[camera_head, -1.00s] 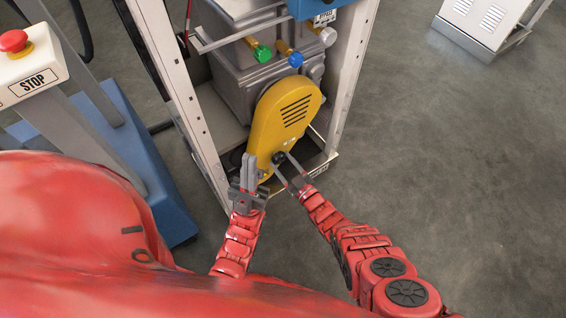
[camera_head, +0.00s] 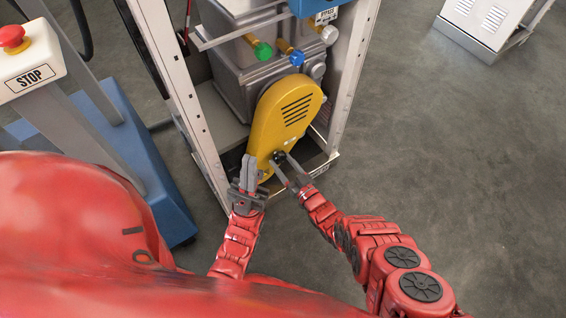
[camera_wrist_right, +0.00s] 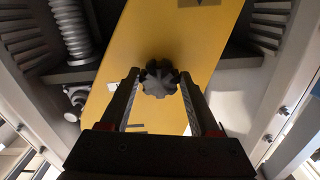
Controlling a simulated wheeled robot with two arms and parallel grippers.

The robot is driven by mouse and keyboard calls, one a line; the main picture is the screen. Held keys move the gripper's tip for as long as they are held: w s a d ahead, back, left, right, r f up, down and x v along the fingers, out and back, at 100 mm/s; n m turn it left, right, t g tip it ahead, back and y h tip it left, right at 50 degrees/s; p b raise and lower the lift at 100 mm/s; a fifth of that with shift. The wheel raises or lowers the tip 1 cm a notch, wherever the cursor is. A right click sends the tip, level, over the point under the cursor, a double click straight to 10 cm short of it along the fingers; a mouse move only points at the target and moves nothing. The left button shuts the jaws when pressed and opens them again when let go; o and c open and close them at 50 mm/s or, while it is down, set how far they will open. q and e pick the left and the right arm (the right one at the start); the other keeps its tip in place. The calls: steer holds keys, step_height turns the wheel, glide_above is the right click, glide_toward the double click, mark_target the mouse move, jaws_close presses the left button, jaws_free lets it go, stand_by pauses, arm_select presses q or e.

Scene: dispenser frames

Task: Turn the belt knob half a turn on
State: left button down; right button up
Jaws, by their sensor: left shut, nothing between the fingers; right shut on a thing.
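The belt knob (camera_head: 279,156) is a small dark lobed knob near the lower end of the yellow belt guard (camera_head: 284,110). In the right wrist view the knob (camera_wrist_right: 160,80) sits between the fingertips, with the yellow guard (camera_wrist_right: 170,35) behind it. My right gripper (camera_head: 281,160) is shut on the knob, one finger on each side; it also shows in the right wrist view (camera_wrist_right: 160,76). My left gripper (camera_head: 250,158) is shut and empty, close beside the guard's lower left edge. Any mark showing the knob's angle is too small to read.
Pale frame posts (camera_head: 185,100) stand on both sides of the grey machine (camera_head: 240,85). Green (camera_head: 262,50) and blue (camera_head: 296,58) knobs sit above the guard. A red stop button (camera_head: 12,37) stands on a post at left.

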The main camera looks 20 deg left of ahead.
steer(key=o, duration=1.4)
steer(key=shift+c, duration=0.2)
steer(key=p+v, duration=0.6)
steer(key=v, duration=1.1)
steer(key=shift+s+d, duration=0.1)
steer(key=shift+d, duration=0.05)
